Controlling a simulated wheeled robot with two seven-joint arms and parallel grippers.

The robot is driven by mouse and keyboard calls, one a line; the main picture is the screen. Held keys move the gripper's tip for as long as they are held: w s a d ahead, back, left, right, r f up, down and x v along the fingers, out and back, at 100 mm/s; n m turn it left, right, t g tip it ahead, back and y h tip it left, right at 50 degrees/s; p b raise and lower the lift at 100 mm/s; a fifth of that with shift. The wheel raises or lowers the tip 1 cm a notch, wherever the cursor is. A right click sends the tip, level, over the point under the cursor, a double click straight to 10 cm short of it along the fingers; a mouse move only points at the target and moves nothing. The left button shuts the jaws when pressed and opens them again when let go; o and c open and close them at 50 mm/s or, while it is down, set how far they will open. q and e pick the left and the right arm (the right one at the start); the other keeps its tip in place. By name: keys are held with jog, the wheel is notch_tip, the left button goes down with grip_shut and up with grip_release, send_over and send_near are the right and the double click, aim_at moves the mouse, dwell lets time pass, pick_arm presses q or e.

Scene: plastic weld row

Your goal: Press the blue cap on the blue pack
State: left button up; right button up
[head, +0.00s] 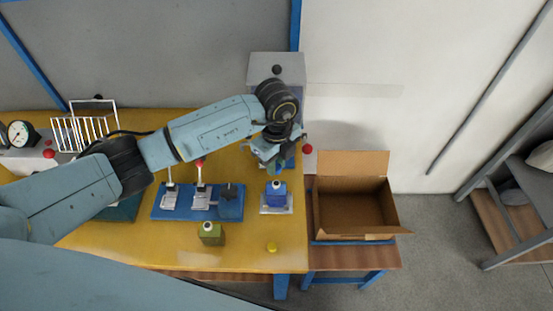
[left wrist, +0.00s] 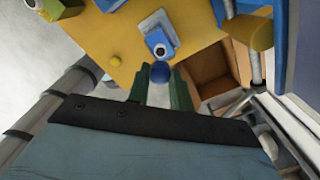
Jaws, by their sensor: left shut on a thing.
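The blue pack (head: 276,196) stands on a small pale metal plate (head: 285,210) near the table's right edge, its white neck uncovered on top. It also shows in the left wrist view (left wrist: 154,40). My left gripper (left wrist: 160,74) is shut on the blue cap (left wrist: 159,71), which sits between its fingertips. In the head view my left gripper (head: 278,167) is above and just behind the pack, and the cap is hard to make out there. The cap is apart from the neck. My right gripper is in neither view.
A green pack (head: 210,235) and a loose yellow cap (head: 272,247) are at the table's front. A blue fixture (head: 178,216) with levers stands left of the blue pack. An open cardboard box (head: 354,236) is to the right. A grey machine (head: 277,66) stands behind.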

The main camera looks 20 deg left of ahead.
aim_at(276, 183)
pick_arm(q)
notch_tip(276, 183, down, 4)
jog(key=b, duration=0.2)
jog(key=shift+r+b, duration=0.2)
jog(key=shift+b, duration=0.2)
jog(key=shift+f+b, duration=0.6)
jog(key=shift+f, duration=0.4)
jog(key=shift+f+p, duration=0.1)
jog(key=shift+p, duration=0.25)
dwell(1.2)
dwell(0.3)
jog(key=o, duration=1)
jog(key=shift+o, duration=0.5)
jog(key=o, duration=0.4)
